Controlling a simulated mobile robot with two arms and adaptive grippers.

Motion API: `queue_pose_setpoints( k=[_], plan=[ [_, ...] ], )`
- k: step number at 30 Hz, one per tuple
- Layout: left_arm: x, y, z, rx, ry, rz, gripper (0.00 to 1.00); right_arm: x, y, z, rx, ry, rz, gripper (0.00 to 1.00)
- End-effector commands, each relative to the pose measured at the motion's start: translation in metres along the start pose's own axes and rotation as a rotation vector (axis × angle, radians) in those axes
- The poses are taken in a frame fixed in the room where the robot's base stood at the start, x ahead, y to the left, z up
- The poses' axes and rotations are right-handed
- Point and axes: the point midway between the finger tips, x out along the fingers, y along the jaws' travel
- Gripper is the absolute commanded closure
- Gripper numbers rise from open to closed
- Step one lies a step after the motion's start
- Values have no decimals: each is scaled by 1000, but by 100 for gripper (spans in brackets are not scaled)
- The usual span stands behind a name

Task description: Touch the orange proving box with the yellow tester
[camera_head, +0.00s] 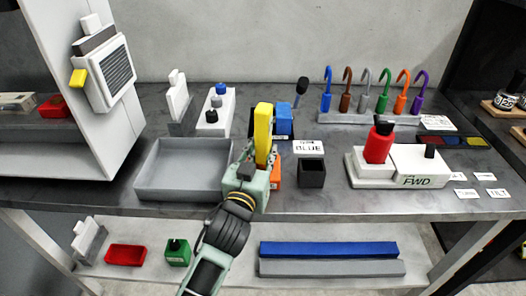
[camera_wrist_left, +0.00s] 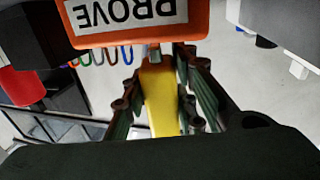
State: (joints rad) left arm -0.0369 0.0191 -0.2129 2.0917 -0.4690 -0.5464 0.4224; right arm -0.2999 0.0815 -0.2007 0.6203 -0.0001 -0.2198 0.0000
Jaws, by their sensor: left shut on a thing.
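The yellow tester (camera_head: 263,130) stands upright in my left gripper (camera_head: 261,163), above the table's front half. In the left wrist view the tester (camera_wrist_left: 160,98) lies between the two fingers of my left gripper (camera_wrist_left: 157,80), which are shut on it. The orange proving box (camera_head: 277,176) is mostly hidden behind the gripper in the head view. In the left wrist view the orange box (camera_wrist_left: 197,28), with its PROVE label upside down, is just beyond the tester's narrow tip. Whether the tip touches it I cannot tell. My right gripper is not in view.
A grey tray (camera_head: 185,188) lies left of my gripper. A black open box (camera_head: 312,174) and a white BLUE card (camera_head: 308,147) are close on the right. A blue block (camera_head: 284,120) stands behind. A white FWD unit with a red part (camera_head: 378,146) is further right.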

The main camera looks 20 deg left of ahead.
Motion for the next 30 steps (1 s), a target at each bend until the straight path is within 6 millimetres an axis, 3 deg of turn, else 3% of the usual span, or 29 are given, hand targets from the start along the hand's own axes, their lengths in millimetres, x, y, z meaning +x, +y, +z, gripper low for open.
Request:
queue_pose_setpoints(
  k=[30],
  plan=[
    [0,0,8,0,-1,0,100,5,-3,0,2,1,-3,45]
  ],
)
